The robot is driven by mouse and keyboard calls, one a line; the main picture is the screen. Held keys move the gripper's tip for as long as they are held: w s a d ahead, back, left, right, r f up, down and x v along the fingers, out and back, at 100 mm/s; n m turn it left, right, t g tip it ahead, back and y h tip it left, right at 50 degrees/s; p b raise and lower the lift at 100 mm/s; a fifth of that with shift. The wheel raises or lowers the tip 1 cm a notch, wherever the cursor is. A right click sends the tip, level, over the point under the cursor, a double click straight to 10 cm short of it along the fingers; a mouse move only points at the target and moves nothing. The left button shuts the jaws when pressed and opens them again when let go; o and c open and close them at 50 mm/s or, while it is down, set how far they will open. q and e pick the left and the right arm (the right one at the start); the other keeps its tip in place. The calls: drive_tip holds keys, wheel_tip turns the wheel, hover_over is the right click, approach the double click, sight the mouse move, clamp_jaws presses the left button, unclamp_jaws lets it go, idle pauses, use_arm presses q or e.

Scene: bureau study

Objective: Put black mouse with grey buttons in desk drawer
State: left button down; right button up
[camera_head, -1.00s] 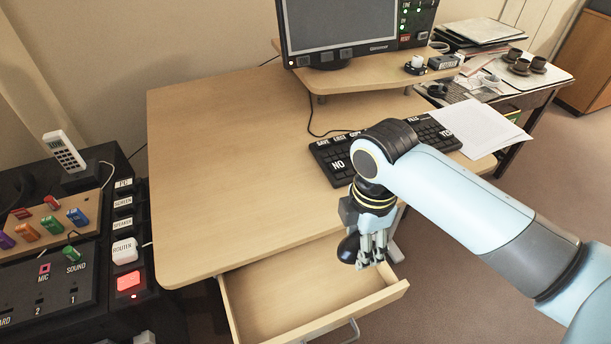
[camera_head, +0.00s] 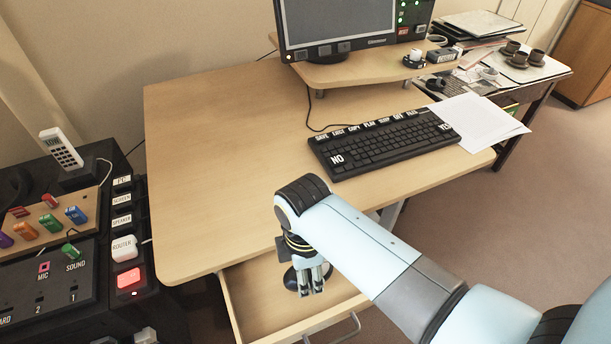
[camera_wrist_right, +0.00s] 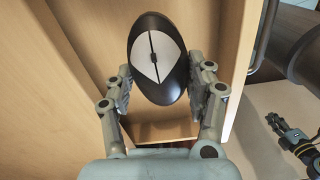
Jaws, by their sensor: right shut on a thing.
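The black mouse with grey buttons (camera_wrist_right: 155,60) is between the fingers of my right gripper (camera_wrist_right: 160,95) in the right wrist view. That gripper is shut on it. In the head view the mouse (camera_head: 291,279) shows as a dark shape beside the fingers of the right gripper (camera_head: 311,282). The open desk drawer (camera_head: 250,306) is below the desk's front edge, and gripper and mouse are over its inside. The exact height above the drawer floor cannot be told.
The desk top (camera_head: 215,170) is mostly bare on the left. A black keyboard (camera_head: 385,145) lies right of centre, with a monitor on a stand (camera_head: 385,65) behind. A black control console (camera_head: 120,270) stands at the left. The drawer handle (camera_head: 345,330) sticks out in front.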

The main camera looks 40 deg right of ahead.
wheel_tip(320, 180, down, 3)
drive_tip(key=shift+b, duration=0.4)
use_arm(q)
drive_tip(key=shift+s+f, duration=0.55)
drive_tip(key=shift+s, duration=0.1)
use_arm(e)
drive_tip(key=shift+f, duration=0.35)
drive_tip(key=shift+f, duration=0.1)
drive_tip(key=o, duration=1.3)
use_arm(q)
drive_tip(key=shift+w, duration=0.1)
wheel_tip(320, 180, up, 3)
drive_tip(key=p, duration=0.3)
drive_tip(key=shift+w, duration=0.15)
use_arm(e)
wheel_tip(320, 180, up, 12)
drive_tip(key=shift+r, duration=0.1)
